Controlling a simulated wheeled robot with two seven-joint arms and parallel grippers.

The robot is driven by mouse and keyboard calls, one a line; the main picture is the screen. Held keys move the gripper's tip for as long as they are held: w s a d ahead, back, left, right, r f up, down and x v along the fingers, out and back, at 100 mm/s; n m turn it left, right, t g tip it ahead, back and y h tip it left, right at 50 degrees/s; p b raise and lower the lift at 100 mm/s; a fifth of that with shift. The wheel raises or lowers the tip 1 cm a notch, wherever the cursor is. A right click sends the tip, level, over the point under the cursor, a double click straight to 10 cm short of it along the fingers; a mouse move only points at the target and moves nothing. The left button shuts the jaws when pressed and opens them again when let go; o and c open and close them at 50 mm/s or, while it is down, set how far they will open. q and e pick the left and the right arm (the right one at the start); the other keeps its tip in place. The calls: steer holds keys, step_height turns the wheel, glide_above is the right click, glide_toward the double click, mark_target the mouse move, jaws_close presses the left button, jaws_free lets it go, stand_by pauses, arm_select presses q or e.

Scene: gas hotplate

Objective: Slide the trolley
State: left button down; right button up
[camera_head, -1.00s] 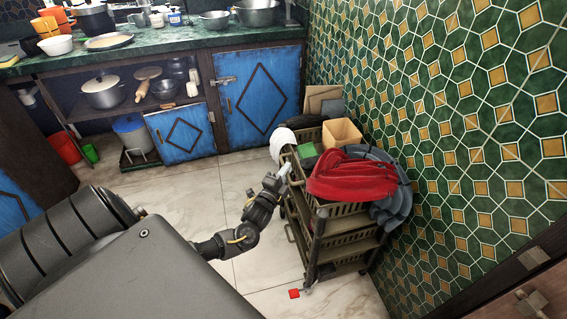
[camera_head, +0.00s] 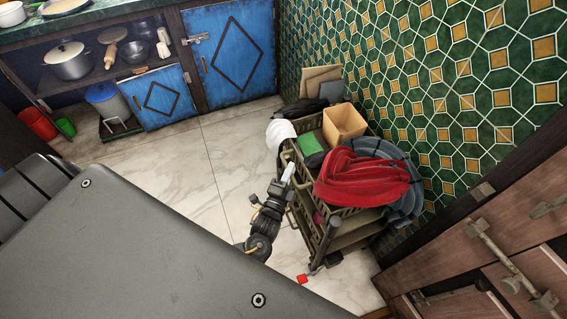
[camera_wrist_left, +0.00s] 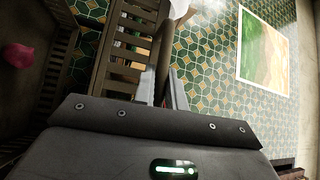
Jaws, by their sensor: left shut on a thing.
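The trolley (camera_head: 333,236) is a dark, tiered cart with slatted baskets, standing upright beside the tiled wall. My right gripper is not in view.
Blue cabinets (camera_head: 236,60) stand at the back left. Cardboard (camera_head: 321,74) leans on the wall behind the trolley. A wooden door (camera_head: 475,270) is at the lower right.

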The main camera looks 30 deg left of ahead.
arm_select(q)
steer(key=shift+s+d, duration=0.15)
steer(key=shift+d, duration=0.05)
steer(key=c, duration=1.5)
jaws_free()
steer(key=shift+a, duration=0.1)
steer(key=shift+o, duration=0.2)
steer(key=s+d+f, duration=0.1)
steer(key=s, duration=0.9)
steer(key=shift+s+f, duration=0.25)
steer(key=shift+s, duration=0.05)
